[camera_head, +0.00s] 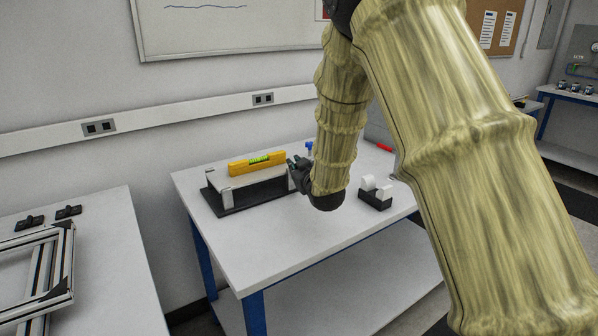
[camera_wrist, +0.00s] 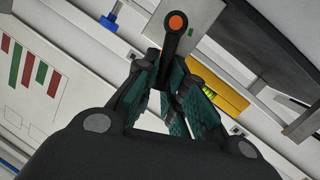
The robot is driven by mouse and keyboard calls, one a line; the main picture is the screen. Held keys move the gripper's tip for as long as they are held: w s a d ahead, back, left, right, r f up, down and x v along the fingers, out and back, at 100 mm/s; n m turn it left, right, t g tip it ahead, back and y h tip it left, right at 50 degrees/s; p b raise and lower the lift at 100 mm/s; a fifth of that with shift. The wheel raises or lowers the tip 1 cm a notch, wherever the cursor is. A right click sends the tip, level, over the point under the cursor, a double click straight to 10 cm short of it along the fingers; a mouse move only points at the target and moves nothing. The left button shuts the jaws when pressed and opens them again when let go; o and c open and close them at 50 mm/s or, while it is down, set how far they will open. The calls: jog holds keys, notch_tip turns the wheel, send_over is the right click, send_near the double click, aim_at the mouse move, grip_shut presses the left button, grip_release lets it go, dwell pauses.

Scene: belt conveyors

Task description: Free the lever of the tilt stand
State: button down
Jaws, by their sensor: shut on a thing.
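The tilt stand (camera_head: 232,201) sits on the white table, with a dark base and a pale tilted plate. A yellow spirit level (camera_head: 256,163) with a green vial lies on top; it also shows in the wrist view (camera_wrist: 232,101). The lever (camera_wrist: 172,45) is black with an orange pivot cap, on the stand's grey end plate (camera_wrist: 205,18). My gripper (camera_wrist: 167,80) is shut on the lever's lower end between its green pads. In the head view my gripper (camera_head: 298,171) is at the stand's right end, and the lever is hard to make out there.
A black and white tape dispenser (camera_head: 375,194) stands right of my gripper. A small blue-topped object (camera_head: 309,148) stands behind it, and a red item (camera_head: 384,147) lies farther back. The table's front (camera_head: 290,243) is clear. A metal frame (camera_head: 35,262) lies on the left table.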

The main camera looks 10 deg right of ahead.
jog(key=shift+s+a+f+n, duration=0.15)
jog(key=shift+f+n, duration=0.1)
jog(key=shift+n, duration=0.05)
dwell(0.4)
jog(key=c, duration=1.5)
grip_release()
jog(key=shift+r, duration=0.1)
jog(key=s, duration=0.4)
jog(key=s+r, duration=0.1)
jog(key=s, duration=0.3)
jog(key=s+d, duration=0.1)
jog(key=s, duration=0.2)
jog(key=shift+s+r, duration=0.25)
jog(key=shift+s, duration=0.15)
